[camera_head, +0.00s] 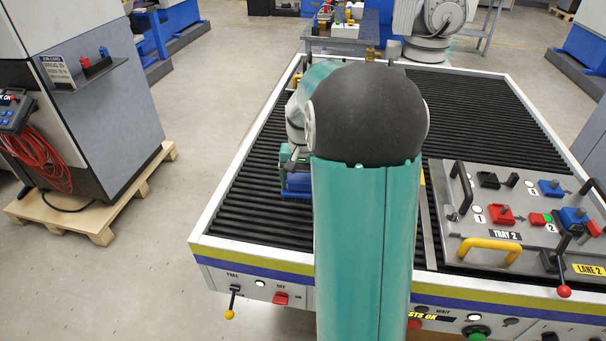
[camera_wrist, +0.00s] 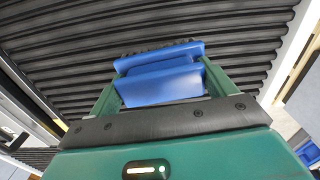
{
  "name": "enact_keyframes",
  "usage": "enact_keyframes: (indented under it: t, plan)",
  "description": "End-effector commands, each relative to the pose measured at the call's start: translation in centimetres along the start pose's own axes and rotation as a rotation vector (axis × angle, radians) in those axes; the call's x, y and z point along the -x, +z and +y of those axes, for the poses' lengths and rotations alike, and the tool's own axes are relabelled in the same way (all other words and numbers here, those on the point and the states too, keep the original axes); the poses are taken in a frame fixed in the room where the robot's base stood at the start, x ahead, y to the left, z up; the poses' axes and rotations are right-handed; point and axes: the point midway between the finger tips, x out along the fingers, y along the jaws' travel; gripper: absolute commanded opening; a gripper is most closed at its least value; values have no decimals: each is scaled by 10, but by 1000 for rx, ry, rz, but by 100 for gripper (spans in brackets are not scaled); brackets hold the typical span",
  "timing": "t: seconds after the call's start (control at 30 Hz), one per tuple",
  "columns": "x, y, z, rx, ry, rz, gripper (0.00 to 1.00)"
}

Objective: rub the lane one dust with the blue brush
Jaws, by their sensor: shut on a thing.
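My gripper (camera_wrist: 160,88) is shut on the blue brush (camera_wrist: 162,84), a blue block held between its two green fingers. A dark, rough strip shows along the brush's far edge, perhaps bristles. In the head view the brush (camera_head: 297,182) is low over the left lane's black rollers (camera_head: 262,160), just left of my arm, which hides part of my gripper (camera_head: 288,158). I cannot tell whether the brush touches the rollers. No dust can be made out in either view; my arm covers much of the left lane.
A metal divider (camera_head: 427,225) separates the lanes. On the right, tray 2 (camera_head: 460,250) with yellow and black handles and red and blue parts lies on the rollers. The conveyor's white frame (camera_head: 222,218) borders the left. A grey cabinet (camera_head: 90,110) stands left, across open floor.

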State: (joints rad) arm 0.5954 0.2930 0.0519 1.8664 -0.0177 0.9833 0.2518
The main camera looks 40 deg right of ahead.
Motion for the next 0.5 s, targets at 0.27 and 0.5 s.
enact_keyframes:
  t: [0.27,0.5]
  plan:
    - [23,2,-4,2,0,2,58]
    - [26,2,-4,3,0,1,58]
